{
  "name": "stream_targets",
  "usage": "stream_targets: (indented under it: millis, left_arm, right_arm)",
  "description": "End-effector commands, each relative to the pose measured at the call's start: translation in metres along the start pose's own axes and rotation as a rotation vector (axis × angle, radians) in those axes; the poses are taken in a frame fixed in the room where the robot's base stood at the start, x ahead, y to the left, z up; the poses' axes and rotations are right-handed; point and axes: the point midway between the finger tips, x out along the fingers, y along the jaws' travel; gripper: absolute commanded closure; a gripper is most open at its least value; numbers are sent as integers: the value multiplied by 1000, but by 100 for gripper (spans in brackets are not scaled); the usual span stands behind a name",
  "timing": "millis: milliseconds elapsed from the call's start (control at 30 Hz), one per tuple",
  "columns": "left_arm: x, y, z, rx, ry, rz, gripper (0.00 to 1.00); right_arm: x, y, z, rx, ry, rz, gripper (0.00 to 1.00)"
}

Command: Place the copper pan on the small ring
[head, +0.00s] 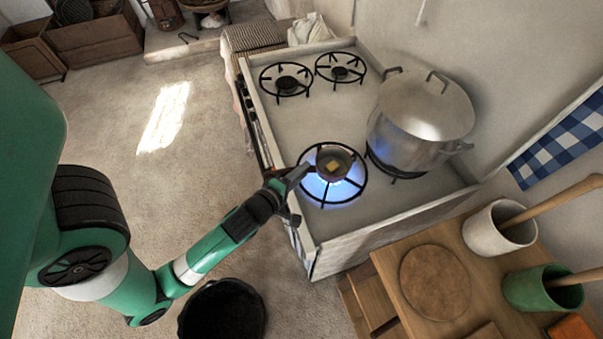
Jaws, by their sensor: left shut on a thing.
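The small copper pan (321,171) is at the lit front burner (332,195), with blue flame showing around and below it. Two unlit rings, a left one (287,82) and a smaller-looking one (341,72), stand empty at the stove's far end. My right gripper is not in view.
A large lidded steel pot (400,141) stands on the burner to the right of the pan, close to it. A wooden counter (396,258) at lower right holds a round board (434,282) and two utensil crocks. A dark bucket (222,312) stands on the floor.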

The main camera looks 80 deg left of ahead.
Motion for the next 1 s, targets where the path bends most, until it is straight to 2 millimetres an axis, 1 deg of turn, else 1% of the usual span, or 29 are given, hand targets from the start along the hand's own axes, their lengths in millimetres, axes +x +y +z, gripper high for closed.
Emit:
stream_targets:
  millis: [100,133,267,300,567,633,667,767,1000]
  left_arm:
    - [1,-3,0,-1,-1,3,100]
    - [1,-2,0,0,0,0,65]
    - [1,-2,0,0,0,0,42]
    - [1,-2,0,0,0,0,41]
    - [0,-1,0,0,0,0,41]
    - [-1,3,0,0,0,0,41]
    - [-4,0,1,0,-2,-1,41]
    - [-20,0,1,1,-3,-2,41]
    - [-81,-3,3,8,-11,-2,41]
  right_arm:
    - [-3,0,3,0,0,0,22]
    - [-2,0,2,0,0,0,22]
    - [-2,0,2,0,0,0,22]
    - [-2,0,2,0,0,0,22]
    - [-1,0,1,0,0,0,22]
    - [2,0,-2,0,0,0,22]
    - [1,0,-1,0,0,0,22]
    - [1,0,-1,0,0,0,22]
    - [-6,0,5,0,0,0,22]
